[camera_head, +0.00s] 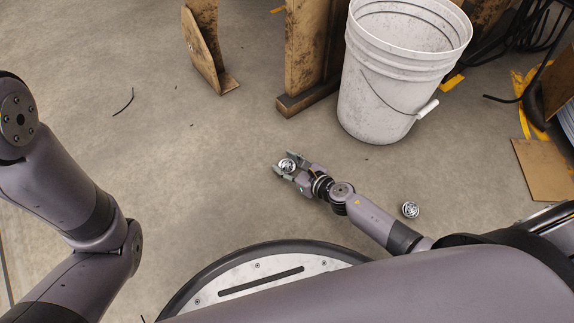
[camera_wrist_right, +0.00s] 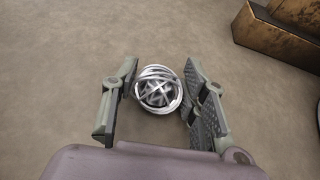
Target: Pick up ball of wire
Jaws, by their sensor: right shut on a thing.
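A small silvery ball of wire (camera_head: 288,165) is between the fingers of my right gripper (camera_head: 292,167) in the head view, low over the concrete floor. In the right wrist view the same ball (camera_wrist_right: 158,89) sits between the two fingertips of my right gripper (camera_wrist_right: 160,92), which is shut on it. A second ball of wire (camera_head: 410,210) lies on the floor to the right of my right forearm in the head view. My left arm shows at the left, but its gripper is out of view.
A white bucket (camera_head: 385,95) with a wire handle stands beyond the gripper to the right. Worn wooden posts (camera_head: 305,50) stand beside it. A cardboard piece (camera_head: 541,170) and black cables (camera_head: 535,30) are at the right. The floor to the left is mostly clear.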

